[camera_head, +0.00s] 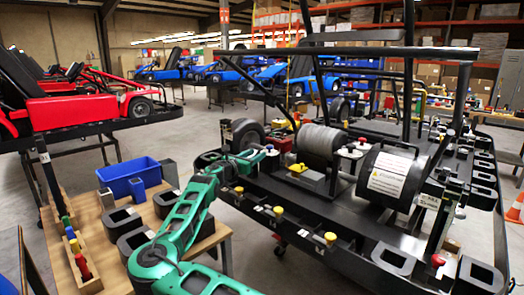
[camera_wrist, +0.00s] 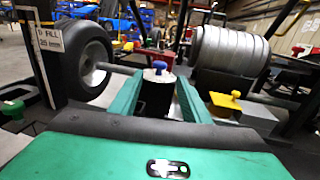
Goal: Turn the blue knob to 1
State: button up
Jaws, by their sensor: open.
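The blue knob (camera_wrist: 159,67) stands on a pale round cap in the wrist view, upper middle. My gripper (camera_wrist: 159,84) is green, with its two fingers apart, one to each side of the knob's line. The knob shows in the gap at the fingertips; I cannot tell if either finger touches it. A dark block under the cap fills the gap between the fingers. In the head view, my gripper (camera_head: 262,157) reaches the left end of the black kart stand (camera_head: 300,205). Any numbers around the knob are too small to read.
A yellow knob (camera_wrist: 233,99) stands right of my gripper and a green knob (camera_wrist: 12,108) far left. A wheel (camera_wrist: 82,60) and grey roll (camera_wrist: 230,52) stand behind. A wooden bench (camera_head: 95,225) with a blue bin (camera_head: 125,177) is left of the stand.

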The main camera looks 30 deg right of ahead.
aim_at(268, 147)
jog(key=x, duration=0.9)
jog(key=shift+w+d, duration=0.2)
jog(key=shift+d, duration=0.1)
jog(key=c, duration=1)
